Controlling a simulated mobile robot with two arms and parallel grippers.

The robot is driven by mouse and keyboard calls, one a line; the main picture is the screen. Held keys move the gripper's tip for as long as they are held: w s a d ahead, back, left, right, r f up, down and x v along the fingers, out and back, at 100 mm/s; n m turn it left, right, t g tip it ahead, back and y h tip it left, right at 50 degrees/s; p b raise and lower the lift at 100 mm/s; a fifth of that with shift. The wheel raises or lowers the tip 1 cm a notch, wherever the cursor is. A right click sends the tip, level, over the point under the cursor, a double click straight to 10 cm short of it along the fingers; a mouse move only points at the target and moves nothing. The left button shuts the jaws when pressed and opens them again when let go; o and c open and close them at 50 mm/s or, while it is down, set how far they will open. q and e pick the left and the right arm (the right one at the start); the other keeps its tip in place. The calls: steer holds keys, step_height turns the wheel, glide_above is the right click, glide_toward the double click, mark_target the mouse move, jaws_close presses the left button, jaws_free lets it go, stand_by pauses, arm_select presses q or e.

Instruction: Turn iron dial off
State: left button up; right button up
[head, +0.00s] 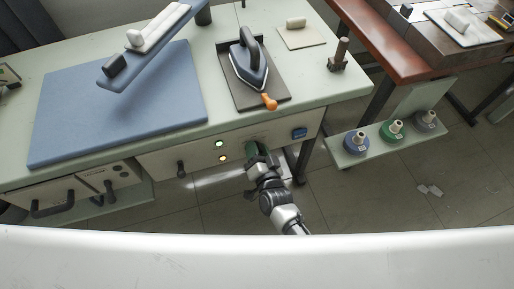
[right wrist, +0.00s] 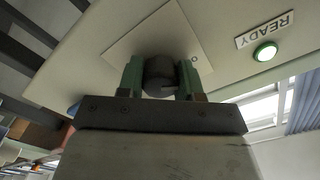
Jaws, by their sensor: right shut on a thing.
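A dark round dial (right wrist: 160,74) sits on a pale square plate (right wrist: 130,45) on the panel, seen in the right wrist view. My right gripper (right wrist: 161,80) has its green fingers closed on the two sides of the dial. In the head view my right gripper (head: 256,150) is at the front panel (head: 190,160) of the green table, and it hides the dial there. The iron (head: 248,62) rests on a dark pad on the table top. My left gripper is not in view.
A lit green light (right wrist: 264,52) beside a READY label (right wrist: 265,29) is near the dial. A second lit, yellowish light (head: 222,158) is below it. A blue switch (head: 299,133) is right of my gripper. A shelf (head: 355,155) with thread cones stands at the right.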

stand_by(0.4)
steer(key=o, duration=0.9)
steer(key=v, duration=1.1)
steer(key=shift+p, duration=0.35)
